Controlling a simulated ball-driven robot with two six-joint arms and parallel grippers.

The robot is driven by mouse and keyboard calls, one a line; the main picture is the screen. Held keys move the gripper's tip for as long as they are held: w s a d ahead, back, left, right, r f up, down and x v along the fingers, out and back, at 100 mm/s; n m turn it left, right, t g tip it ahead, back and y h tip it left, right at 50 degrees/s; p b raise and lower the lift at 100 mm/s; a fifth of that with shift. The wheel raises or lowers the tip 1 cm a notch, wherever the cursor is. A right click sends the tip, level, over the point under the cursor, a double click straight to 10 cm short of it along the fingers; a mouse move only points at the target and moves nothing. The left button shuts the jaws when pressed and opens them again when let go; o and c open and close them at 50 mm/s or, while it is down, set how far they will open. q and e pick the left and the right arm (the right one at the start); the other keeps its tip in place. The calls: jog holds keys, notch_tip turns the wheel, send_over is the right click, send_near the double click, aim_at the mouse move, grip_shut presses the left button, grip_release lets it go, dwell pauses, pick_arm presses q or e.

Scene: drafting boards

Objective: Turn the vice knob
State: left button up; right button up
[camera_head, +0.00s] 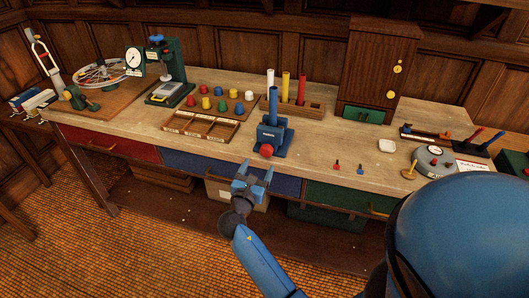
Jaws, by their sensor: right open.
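The blue vice (273,130) stands on the bench near its front edge, in the middle of the view. Its round red knob (266,151) faces the front of the bench. My right gripper (257,172) is open, in front of the bench edge and just below the knob in the picture. Its fingers point toward the vice, and it appears apart from the knob with nothing between the fingers. My left gripper is not in view.
A sorting tray (203,132) and several coloured pegs lie left of the vice. A rack with coloured tubes (308,110) stands behind it. Small red and blue pieces (337,167) lie to the right. Drawers (350,198) run below the bench edge.

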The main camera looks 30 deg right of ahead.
aim_at(265, 152)
jog(key=x, duration=0.9)
jog(key=c, duration=1)
